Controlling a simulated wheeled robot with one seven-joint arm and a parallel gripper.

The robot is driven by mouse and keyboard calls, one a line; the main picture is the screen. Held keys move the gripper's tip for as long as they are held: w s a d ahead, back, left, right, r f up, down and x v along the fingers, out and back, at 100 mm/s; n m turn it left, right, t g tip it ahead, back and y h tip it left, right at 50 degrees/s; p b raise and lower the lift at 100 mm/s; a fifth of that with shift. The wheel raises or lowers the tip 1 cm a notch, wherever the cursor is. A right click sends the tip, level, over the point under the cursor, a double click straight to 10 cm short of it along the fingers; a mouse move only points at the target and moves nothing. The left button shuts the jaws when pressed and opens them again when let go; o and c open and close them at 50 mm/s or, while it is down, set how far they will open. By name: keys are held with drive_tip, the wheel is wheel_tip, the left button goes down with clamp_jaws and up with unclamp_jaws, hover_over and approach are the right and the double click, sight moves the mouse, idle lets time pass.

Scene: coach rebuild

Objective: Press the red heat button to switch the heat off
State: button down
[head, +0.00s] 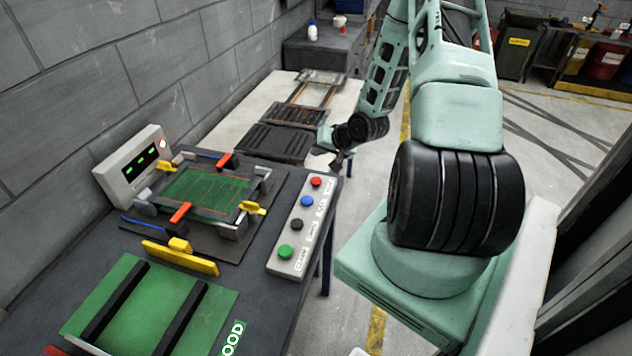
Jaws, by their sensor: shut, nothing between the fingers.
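The red button (316,182) is at the far end of a light grey button panel (290,262) on the dark bench. Below it on the panel are a blue button (307,201), a dark button (296,224) and a green button (285,251). The labels beside them are too small to read surely. My gripper (337,164) is shut and empty, pointing down just beyond and to the right of the red button. It appears apart from the button, though its exact height is hard to judge.
A fixture with a green board (205,190) and yellow and red clamps stands left of the panel. Behind it is a white box (133,170) with green displays and a small lit lamp. A green mat (150,312) with dark rails lies in front. A pale table (235,112) holds dark trays beyond.

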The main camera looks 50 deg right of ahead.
sight(319, 181)
wheel_tip(319, 181, down, 8)
drive_tip(key=b, duration=0.5)
drive_tip(key=shift+r+b, duration=0.1)
drive_tip(key=shift+b, duration=0.3)
idle(1.4)
drive_tip(key=shift+f, duration=0.4)
drive_tip(key=shift+f+b, duration=0.45)
drive_tip(key=shift+b, duration=0.05)
idle(0.5)
idle(0.3)
drive_tip(key=shift+r+p, duration=0.8)
drive_tip(key=shift+r, duration=0.1)
wheel_tip(319, 181, up, 5)
drive_tip(key=p, duration=0.4)
